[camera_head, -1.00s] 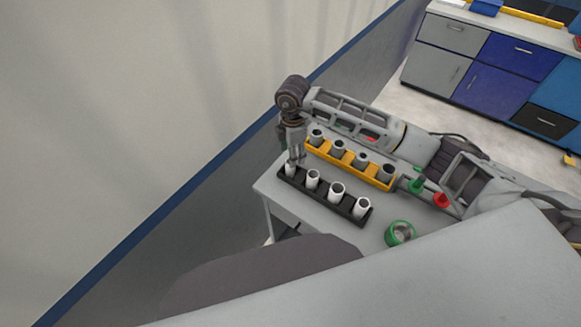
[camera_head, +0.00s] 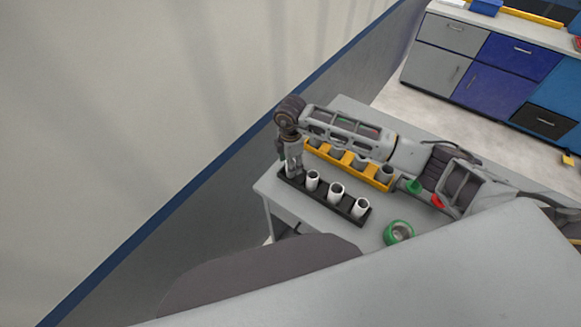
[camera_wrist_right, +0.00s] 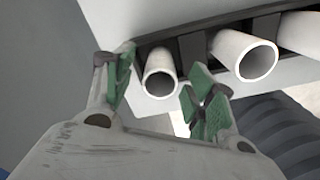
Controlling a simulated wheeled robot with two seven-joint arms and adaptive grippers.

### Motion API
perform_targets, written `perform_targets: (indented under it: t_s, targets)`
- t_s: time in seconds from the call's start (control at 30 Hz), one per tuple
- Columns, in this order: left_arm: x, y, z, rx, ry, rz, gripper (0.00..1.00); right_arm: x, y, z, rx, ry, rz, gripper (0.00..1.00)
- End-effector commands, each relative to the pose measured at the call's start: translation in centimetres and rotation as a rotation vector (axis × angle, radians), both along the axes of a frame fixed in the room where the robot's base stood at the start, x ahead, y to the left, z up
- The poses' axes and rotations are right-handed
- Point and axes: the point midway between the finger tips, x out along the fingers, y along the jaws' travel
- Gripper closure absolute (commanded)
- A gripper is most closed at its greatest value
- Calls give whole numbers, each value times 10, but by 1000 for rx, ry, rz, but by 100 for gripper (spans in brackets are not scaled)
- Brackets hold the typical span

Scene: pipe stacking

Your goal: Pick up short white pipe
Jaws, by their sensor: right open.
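Several white pipes stand upright in a black rack (camera_head: 348,213) on the table. The end pipe (camera_wrist_right: 160,83) looks smaller and farther from the camera than its neighbour (camera_wrist_right: 245,56) in the right wrist view, which fits a short white pipe. My right gripper (camera_head: 292,172) points down over the left end of the rack and hides this end pipe in the head view. In the right wrist view its open green-padded fingers (camera_wrist_right: 160,80) lie on either side of the end pipe, with gaps showing. My left gripper is in neither view.
A yellow rack (camera_head: 378,184) with grey pipes stands behind the black one, partly under my right arm. Green (camera_head: 413,187) and red (camera_head: 437,201) pieces and a green-rimmed ring (camera_head: 399,232) are on the table (camera_head: 290,208) to the right. A wall runs along the left.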

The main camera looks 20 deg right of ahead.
Motion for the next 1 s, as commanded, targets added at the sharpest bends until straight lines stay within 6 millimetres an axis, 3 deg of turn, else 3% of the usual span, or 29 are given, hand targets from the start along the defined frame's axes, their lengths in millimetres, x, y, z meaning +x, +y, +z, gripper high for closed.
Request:
perform_targets:
  t_s: [0.2,0.63,1.0]
  targets:
    - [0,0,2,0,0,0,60,0,0,-13,0,-1,-1,44]
    - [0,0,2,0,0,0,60,0,0,-13,0,-1,-1,44]
    - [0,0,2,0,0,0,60,0,0,-13,0,-1,-1,89]
